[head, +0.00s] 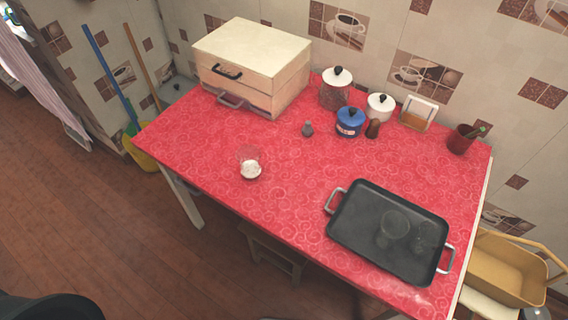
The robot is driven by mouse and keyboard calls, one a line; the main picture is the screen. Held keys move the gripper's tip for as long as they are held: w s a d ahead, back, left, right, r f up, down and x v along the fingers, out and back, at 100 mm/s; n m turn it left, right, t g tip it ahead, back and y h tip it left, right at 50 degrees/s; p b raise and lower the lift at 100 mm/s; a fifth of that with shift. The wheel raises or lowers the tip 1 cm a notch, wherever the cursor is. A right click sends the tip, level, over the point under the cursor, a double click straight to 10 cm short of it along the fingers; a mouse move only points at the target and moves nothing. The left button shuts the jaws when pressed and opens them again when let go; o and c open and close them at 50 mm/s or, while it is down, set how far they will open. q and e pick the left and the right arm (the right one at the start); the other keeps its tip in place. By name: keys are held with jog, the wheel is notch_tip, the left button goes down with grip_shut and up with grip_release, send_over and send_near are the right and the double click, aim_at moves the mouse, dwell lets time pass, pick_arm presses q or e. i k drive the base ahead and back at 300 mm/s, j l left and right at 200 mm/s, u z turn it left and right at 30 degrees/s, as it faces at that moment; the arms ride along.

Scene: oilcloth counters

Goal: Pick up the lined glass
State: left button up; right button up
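A clear glass (250,165) with a whitish lower part stands alone on the red cloth, left of the table's middle near its front edge. Lines on any of the glasses are too small to make out, so I cannot tell which is the lined glass. Neither of my grippers is in view.
A wooden bread box (250,55) stands at the back left. A stool (272,250) sits below the front edge. The table's middle is clear.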

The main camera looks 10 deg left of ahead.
aim_at(247, 156)
jog(key=j+z, duration=0.25)
jog(key=z, duration=0.15)
jog(key=j+z, duration=0.25)
jog(key=z, duration=0.15)
jog(key=j+z, duration=0.4)
jog(key=k+j+z, duration=0.1)
jog(key=z, duration=0.25)
jog(key=k+j+z, duration=0.4)
jog(key=j, duration=0.4)
jog(key=k+j+z, duration=0.4)
jog(key=k+j, duration=1.35)
